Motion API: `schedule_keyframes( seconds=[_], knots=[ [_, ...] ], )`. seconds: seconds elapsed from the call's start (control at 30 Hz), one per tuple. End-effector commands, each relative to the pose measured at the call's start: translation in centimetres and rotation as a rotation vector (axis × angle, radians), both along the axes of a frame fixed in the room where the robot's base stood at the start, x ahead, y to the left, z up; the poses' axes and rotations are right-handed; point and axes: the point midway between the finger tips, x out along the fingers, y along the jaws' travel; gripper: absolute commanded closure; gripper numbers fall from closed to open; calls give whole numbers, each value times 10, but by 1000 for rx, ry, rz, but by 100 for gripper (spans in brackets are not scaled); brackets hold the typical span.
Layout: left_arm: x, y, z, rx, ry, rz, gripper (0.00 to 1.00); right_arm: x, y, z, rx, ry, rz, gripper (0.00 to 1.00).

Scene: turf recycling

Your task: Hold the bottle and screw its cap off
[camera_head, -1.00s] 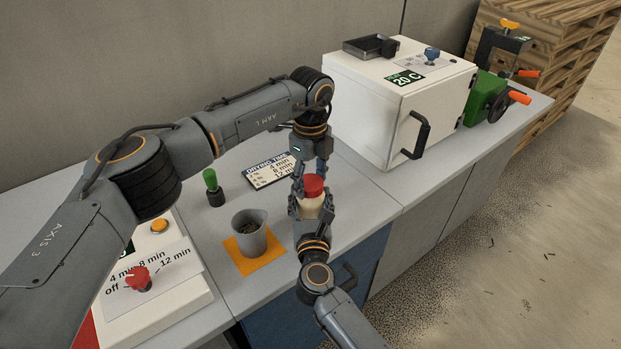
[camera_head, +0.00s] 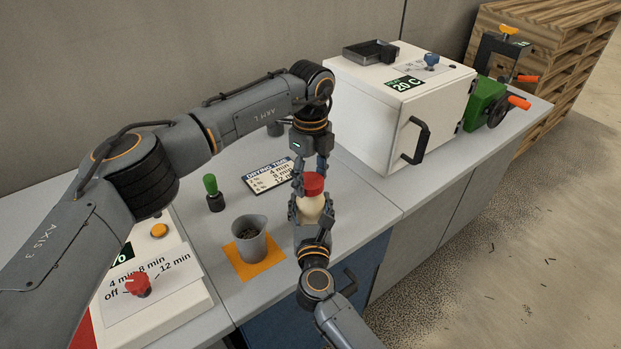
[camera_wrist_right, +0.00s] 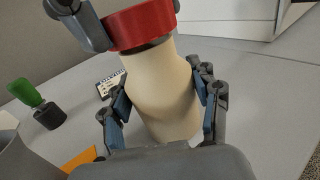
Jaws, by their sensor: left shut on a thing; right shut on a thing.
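The cream bottle (camera_head: 310,209) stands upright with a red cap (camera_head: 313,184) on its top. My left gripper (camera_head: 311,178) comes down from above and is shut on the red cap. My right gripper (camera_head: 311,215) comes from the front and is shut around the bottle's body. In the right wrist view the bottle (camera_wrist_right: 163,90) lies between the two fingers, and the red cap (camera_wrist_right: 140,25) sits at its top with a left finger against its side. The fingers partly hide the bottle in the head view.
A grey cup (camera_head: 249,238) with dark contents stands on an orange mat (camera_head: 262,268). A green-handled tool (camera_head: 212,190) and a drying time card (camera_head: 268,176) are behind it. A white oven-like box (camera_head: 385,115) stands at the right. A control panel with a red knob (camera_head: 138,284) is at left.

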Motion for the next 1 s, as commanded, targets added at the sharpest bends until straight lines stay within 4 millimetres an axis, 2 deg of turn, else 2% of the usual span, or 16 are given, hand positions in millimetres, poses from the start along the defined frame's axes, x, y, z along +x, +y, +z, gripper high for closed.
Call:
schedule_keyframes(
  seconds=[0.27,0.6,0.8,0.83,0.93,0.97,1.0],
  knots=[
    [0,0,3,-1,-1,0,79,0,0,0,0,0,-1,100],
    [0,0,39,-1,-2,0,79,0,0,0,0,0,0,100],
    [0,0,40,0,0,0,79,0,0,0,0,0,0,100],
    [0,0,40,0,0,0,79,0,0,0,0,0,0,37],
    [0,0,40,0,0,0,79,0,0,0,0,0,0,17],
    [0,0,40,0,0,0,79,0,0,0,0,0,0,12],
    [0,0,40,0,0,0,79,0,0,0,0,0,0,12]
  ],
)
